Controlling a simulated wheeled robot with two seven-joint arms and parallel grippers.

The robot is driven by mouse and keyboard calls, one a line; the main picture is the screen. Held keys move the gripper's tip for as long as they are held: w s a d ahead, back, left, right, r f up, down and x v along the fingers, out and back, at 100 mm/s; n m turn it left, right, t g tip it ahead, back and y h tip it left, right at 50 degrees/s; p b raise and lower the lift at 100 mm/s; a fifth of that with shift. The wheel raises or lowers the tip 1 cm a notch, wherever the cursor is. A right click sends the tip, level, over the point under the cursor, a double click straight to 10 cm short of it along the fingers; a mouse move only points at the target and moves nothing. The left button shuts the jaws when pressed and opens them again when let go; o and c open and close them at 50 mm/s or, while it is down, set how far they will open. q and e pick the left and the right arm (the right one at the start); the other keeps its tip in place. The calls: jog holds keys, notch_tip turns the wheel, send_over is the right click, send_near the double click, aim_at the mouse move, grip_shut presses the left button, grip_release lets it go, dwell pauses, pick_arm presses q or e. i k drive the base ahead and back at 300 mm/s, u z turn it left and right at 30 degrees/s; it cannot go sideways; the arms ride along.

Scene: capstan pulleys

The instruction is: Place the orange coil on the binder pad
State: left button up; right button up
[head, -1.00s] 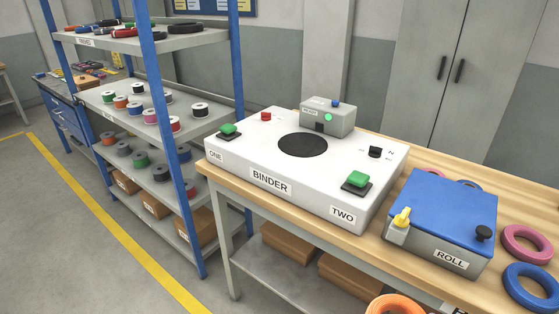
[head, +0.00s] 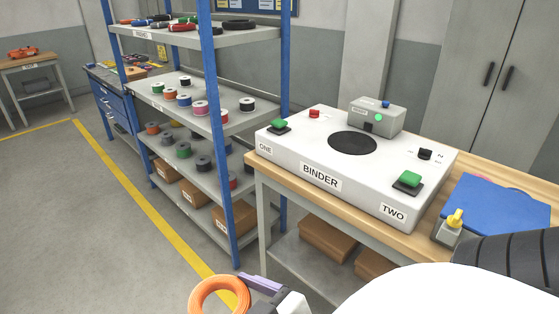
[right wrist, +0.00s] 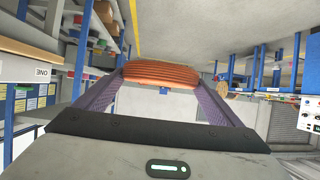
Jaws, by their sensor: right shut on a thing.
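The orange coil (head: 206,287) is at the bottom of the head view, held in the air in front of the bench. My right gripper (head: 250,290), with purple fingers, is shut on its right side. In the right wrist view the coil (right wrist: 160,75) sits between the two fingers (right wrist: 160,88). The binder pad (head: 352,143) is a bare black disc on top of the white binder machine (head: 320,176), beyond the coil and to its right. My left gripper is not in view.
Green buttons (head: 280,126) (head: 408,180), a red button (head: 314,113) and a grey box (head: 377,116) stand around the pad. A blue shelf rack (head: 222,150) with spools is left of the bench. My arm covers much of the blue-topped roll machine (head: 500,200).

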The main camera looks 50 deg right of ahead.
aim_at(352, 141)
jog(key=u, duration=0.15)
jog(key=i, duration=2.05)
jog(key=z, duration=2.15)
